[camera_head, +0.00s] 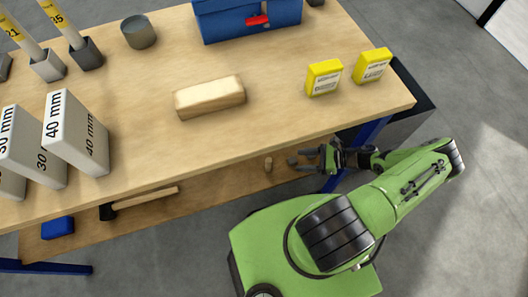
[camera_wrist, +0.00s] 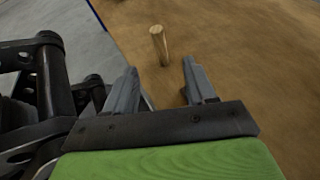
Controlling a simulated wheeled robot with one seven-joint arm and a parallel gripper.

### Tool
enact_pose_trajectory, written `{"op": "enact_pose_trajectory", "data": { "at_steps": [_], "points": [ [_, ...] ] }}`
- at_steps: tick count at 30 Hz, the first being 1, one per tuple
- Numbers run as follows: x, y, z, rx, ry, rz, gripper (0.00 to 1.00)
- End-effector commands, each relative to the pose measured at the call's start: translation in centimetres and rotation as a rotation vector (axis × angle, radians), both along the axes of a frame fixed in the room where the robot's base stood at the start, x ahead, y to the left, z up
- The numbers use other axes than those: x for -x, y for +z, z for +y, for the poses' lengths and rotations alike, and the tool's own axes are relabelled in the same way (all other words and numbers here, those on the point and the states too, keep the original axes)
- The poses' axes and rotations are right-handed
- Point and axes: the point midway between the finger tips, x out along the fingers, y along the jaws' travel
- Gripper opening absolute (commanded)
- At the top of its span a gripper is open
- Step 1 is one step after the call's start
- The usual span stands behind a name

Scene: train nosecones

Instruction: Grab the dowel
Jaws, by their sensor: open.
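The dowel (camera_wrist: 159,45) is a short, light wooden cylinder standing on the wooden lower shelf. In the head view the dowel (camera_head: 268,164) stands on that shelf, below the table's front edge. My gripper (camera_wrist: 160,82) is open and empty. In the wrist view the dowel is ahead of the gap between the fingertips and apart from both fingers. In the head view my gripper (camera_head: 292,157) reaches in at the shelf's right end, just right of the dowel.
The tabletop (camera_head: 280,125) overhangs the shelf (camera_head: 215,192). A blue table leg (camera_head: 357,150) stands close to my arm. A hammer (camera_head: 140,200) and a blue block (camera_head: 58,227) lie farther left on the shelf. A wooden block (camera_head: 209,97) and yellow boxes (camera_head: 324,78) are on top.

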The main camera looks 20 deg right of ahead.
Motion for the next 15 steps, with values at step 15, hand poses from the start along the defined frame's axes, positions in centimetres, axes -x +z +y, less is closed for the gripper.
{"op": "enact_pose_trajectory", "data": {
  "at_steps": [15],
  "points": [
    [-4.3,-4.1,8.5,-0.002,0.004,0.001,0.55]
  ]
}}
